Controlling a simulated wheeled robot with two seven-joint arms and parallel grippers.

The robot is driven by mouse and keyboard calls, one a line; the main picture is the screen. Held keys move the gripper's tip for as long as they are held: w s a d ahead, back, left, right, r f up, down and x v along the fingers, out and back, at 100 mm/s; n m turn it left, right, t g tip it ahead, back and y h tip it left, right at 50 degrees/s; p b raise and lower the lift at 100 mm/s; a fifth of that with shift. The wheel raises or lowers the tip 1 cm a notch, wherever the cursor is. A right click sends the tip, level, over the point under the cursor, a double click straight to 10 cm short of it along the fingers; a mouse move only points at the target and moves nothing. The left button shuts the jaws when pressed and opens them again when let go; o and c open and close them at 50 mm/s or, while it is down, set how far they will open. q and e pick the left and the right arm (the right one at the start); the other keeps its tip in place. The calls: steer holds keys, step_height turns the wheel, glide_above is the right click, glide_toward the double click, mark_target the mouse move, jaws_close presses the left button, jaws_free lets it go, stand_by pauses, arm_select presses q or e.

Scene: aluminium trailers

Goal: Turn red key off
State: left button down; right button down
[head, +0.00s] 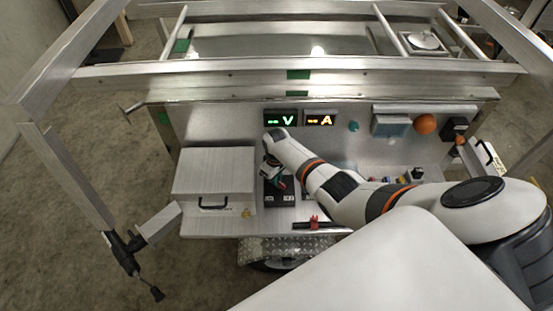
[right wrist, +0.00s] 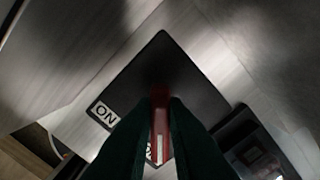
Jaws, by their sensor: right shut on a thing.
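The red key (right wrist: 160,122) stands up from a black switch box (right wrist: 165,75) in the right wrist view. A white ON label shows on the box left of the key. A second label is mostly hidden behind the fingers. My right gripper (right wrist: 160,140) is shut on the red key, with one dark finger on each side. In the head view, my right gripper (head: 275,178) is over the black switch box (head: 280,200) on the metal shelf, and the key is mostly hidden there. My left gripper is not in view.
A metal box (head: 213,172) with a handle stands left of the switch box. Green V and amber A displays (head: 300,119) glow on the panel behind. A small red part (head: 314,221) sits on a black strip at front right.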

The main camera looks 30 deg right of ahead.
steer(key=c, duration=1.4)
jaws_free()
steer(key=shift+c, duration=0.2)
steer(key=shift+r, duration=0.3)
step_height(320, 180, up, 11)
steer(key=p, duration=0.1)
steer(key=shift+r+p, duration=0.2)
steer(key=shift+p, duration=0.15)
steer(key=shift+f, duration=0.1)
